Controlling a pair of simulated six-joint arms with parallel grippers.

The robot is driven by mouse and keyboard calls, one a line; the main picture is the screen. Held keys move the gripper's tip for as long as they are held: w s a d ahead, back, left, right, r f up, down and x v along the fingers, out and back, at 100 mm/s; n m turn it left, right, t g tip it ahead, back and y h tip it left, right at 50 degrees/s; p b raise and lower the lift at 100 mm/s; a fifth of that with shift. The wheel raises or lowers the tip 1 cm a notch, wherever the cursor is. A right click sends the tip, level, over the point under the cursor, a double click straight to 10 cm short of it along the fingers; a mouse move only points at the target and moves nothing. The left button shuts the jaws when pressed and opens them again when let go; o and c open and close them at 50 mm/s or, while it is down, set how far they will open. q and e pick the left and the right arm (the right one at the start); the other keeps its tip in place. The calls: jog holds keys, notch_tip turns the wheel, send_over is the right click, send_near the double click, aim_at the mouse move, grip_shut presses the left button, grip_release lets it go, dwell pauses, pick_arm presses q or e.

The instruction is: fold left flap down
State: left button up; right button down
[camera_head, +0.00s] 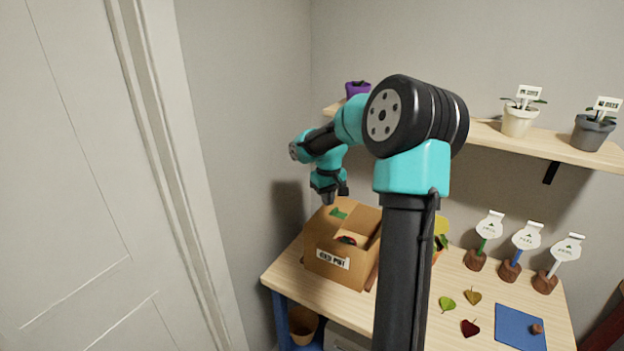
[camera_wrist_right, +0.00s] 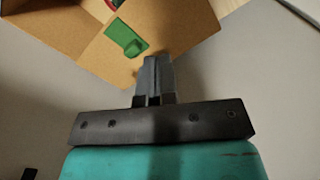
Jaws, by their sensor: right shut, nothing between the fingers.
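A cardboard box (camera_head: 322,264) with a printed white label stands at the left end of the wooden table. Its left flap (camera_head: 326,217) carries a green tab (camera_head: 338,212) and appears to slope over the left part of the opening. The same flap (camera_wrist_right: 165,25) and tab (camera_wrist_right: 127,38) show in the right wrist view. My right gripper (camera_head: 331,199) is shut and empty, close over the flap's outer side; its fingertips (camera_wrist_right: 151,62) overlap the flap in the wrist view. Whether they touch is unclear. My left gripper is not in view.
Something dark red (camera_head: 347,240) shows inside the box. My right arm hides the table's middle. Several leaves (camera_head: 472,297), a blue mat (camera_head: 520,326) and plant markers (camera_head: 525,240) are at right. A shelf with pots (camera_head: 519,120) hangs above.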

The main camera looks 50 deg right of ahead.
jog(key=shift+r, duration=0.1)
dwell(0.4)
notch_tip(320, 180, up, 9)
dwell(1.3)
jog(key=shift+f, duration=0.2)
jog(key=w+a+f+n+t+y, duration=0.1)
jog(key=w+a+f, duration=0.3)
jog(key=a+f, duration=0.8)
jog(key=w+a+f+n+y, duration=0.15)
jog(key=w+a+f, duration=0.45)
jog(key=f, duration=1)
jog(key=s+a+f, duration=0.8)
jog(key=a, duration=0.3)
jog(key=s+a+f+y, duration=0.1)
jog(key=s+a+f, duration=0.7)
jog(key=a, duration=0.4)
jog(key=shift+f, duration=0.45)
